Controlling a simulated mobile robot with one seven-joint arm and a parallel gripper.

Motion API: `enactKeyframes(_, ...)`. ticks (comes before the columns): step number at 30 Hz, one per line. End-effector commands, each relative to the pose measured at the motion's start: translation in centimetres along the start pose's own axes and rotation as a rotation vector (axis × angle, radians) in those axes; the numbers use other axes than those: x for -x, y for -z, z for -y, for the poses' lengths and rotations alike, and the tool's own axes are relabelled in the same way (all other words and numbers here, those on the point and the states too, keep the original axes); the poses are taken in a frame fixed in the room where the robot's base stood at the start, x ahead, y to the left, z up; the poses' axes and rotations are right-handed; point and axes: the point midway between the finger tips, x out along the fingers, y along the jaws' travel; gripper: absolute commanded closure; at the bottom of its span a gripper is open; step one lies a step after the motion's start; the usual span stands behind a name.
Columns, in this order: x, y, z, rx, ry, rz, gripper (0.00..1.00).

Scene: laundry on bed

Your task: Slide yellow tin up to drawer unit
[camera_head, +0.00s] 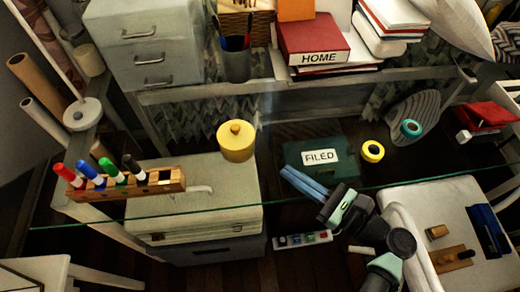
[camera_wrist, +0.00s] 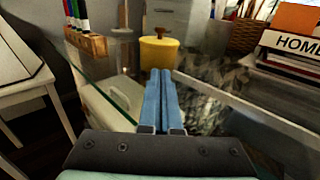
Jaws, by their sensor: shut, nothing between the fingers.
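The yellow tin (camera_head: 236,142), round with a knobbed lid, stands upright on the glass desktop. A grey drawer unit (camera_head: 150,48) with metal handles stands behind it at the upper left, with a clear gap between them. My gripper (camera_head: 287,173) has long blue fingers, shut and empty, pointing toward the tin from its lower right, with a gap to it in the head view. In the wrist view the fingertips (camera_wrist: 160,74) overlap the lower front of the tin (camera_wrist: 159,54), and the drawer unit (camera_wrist: 172,18) shows behind it. The tin's base is partly hidden there.
A wooden marker rack (camera_head: 125,183) stands left of the tin. A green box marked FILED (camera_head: 318,178) and a yellow tape roll (camera_head: 372,151) lie to the right. A pen cup (camera_head: 237,64) stands beside the drawer unit. The glass between tin and unit looks clear.

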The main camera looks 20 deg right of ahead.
Motion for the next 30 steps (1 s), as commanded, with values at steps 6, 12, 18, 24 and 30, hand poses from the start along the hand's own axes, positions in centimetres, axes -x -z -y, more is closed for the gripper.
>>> enactKeyframes(6, -4.7, 0.1, -0.1, 0.0, -0.004, 0.0, 1.0)
enactKeyframes(12, -7.5, 0.0, 0.0, 0.001, -0.002, 0.0, 1.0)
enactKeyframes(18, -8.5, 0.0, 0.0, 0.001, -0.001, 0.0, 1.0)
enactKeyframes(24, -8.6, 0.0, 0.0, 0.001, 0.0, -0.001, 1.0)
enactKeyframes(30, -9.2, -0.1, 0.0, 0.002, -0.002, 0.0, 1.0)
